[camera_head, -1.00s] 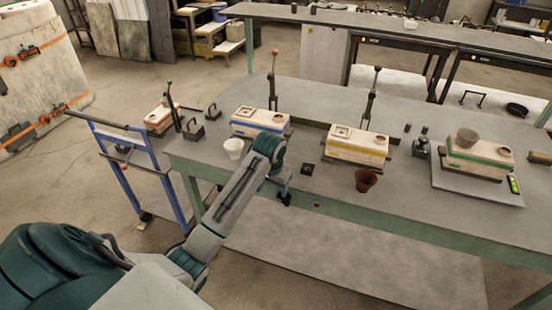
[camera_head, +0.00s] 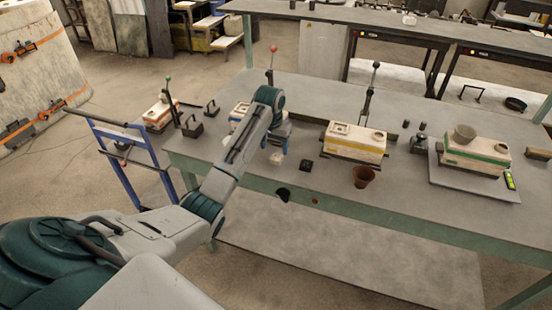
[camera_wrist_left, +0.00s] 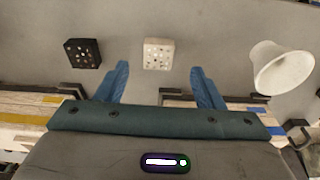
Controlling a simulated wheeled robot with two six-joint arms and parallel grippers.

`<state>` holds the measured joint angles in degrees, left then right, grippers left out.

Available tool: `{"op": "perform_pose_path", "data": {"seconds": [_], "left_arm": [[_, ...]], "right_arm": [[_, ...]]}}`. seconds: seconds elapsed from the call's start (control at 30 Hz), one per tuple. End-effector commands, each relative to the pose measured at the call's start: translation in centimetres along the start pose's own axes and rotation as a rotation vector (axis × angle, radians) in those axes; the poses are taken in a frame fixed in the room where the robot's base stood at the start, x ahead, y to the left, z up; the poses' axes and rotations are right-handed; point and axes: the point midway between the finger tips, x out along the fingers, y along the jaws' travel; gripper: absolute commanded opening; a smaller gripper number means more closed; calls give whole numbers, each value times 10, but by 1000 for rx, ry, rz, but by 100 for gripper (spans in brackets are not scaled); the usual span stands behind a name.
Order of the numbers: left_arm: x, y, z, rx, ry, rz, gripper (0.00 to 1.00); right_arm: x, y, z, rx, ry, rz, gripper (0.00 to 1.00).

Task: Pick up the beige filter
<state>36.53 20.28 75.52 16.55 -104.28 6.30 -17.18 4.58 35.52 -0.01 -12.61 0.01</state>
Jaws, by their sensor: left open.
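The beige filter (camera_wrist_left: 158,54) is a small pale square block with dark holes, lying on the grey table. In the left wrist view it sits just beyond the fingertips, between their lines. In the head view a small pale patch below my left gripper (camera_head: 276,149) appears to be this filter (camera_head: 277,158). In the left wrist view the blue fingers of my left gripper (camera_wrist_left: 160,85) are apart with nothing between them. My right gripper is not in view.
A black filter (camera_wrist_left: 83,53) lies beside the beige one, and also shows in the head view (camera_head: 306,165). A brown pot (camera_head: 363,177) and a yellow-striped mould box (camera_head: 355,142) are to the right.

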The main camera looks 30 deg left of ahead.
Motion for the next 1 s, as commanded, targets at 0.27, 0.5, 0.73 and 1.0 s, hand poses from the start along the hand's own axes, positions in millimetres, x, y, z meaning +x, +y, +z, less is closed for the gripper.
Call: {"op": "perform_pose_path", "data": {"seconds": [0.27, 0.5, 0.73, 1.0], "left_arm": [[37, 2, -3, 1, -5, 1, 62], [52, 2, -4, 1, 0, 0, 62], [52, 2, -4, 1, 0, 0, 44], [51, 2, -4, 1, 0, 0, 14]], "right_arm": [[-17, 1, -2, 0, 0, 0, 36], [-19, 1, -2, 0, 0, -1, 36], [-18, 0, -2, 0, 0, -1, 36], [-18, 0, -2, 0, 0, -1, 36]]}}
